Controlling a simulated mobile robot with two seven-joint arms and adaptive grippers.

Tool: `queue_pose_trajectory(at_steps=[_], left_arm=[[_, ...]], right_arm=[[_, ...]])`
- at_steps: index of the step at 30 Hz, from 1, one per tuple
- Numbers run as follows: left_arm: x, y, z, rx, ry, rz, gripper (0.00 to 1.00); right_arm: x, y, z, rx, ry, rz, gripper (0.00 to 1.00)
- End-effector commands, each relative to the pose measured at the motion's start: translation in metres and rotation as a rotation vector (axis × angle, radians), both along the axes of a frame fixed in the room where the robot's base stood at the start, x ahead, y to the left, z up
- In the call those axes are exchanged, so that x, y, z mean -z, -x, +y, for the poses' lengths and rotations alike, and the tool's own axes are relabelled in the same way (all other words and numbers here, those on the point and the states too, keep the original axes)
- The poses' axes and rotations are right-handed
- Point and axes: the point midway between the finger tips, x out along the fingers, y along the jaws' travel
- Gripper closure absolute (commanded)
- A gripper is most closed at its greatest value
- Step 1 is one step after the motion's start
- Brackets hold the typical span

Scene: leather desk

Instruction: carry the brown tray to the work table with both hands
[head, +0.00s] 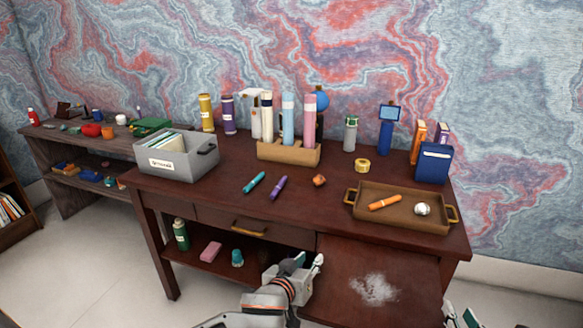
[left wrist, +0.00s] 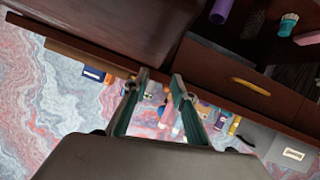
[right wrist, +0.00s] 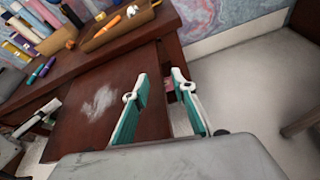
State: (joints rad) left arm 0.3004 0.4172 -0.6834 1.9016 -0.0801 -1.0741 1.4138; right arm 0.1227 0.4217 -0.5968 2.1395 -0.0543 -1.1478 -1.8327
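The brown tray (head: 400,211) sits on the right part of the leather-brown desk (head: 220,192), with a brass handle at each end. An orange marker (head: 384,202) and a white ball-like item (head: 422,209) lie in it. My left gripper (head: 308,266) is in front of the desk, below its top, apart from the tray. Its fingers also show in the left wrist view (left wrist: 160,82), spread with nothing between them. My right gripper (head: 460,318) is at the bottom edge, low and right of the desk. In the right wrist view its fingers (right wrist: 160,82) are spread and empty.
A pulled-out panel with a pale smudge (head: 374,290) juts from the desk below the tray. A grey file box (head: 178,157), a bottle holder (head: 289,152), a blue box (head: 434,163) and loose markers occupy the desktop. A cluttered side table (head: 62,150) stands at left.

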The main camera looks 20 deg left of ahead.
Motion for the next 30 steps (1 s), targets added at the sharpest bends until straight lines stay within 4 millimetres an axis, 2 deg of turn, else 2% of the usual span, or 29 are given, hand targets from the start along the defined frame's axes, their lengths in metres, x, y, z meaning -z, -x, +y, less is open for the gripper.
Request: queue_pose_trajectory(at_steps=[3,9,30], left_arm=[[0.0,0.0,0.0,0.0,0.0,0.0,0.74],[0.0,0.0,0.0,0.0,0.0,0.0,0.74],[0.0,0.0,0.0,0.0,0.0,0.0,0.74]], right_arm=[[-0.008,0.019,-0.002,-0.001,0.0,0.0,0.74],[-0.015,0.037,-0.003,-0.001,0.0,0.0,0.74],[-0.016,0.039,-0.003,0.0,0.0,0.0,0.74]])
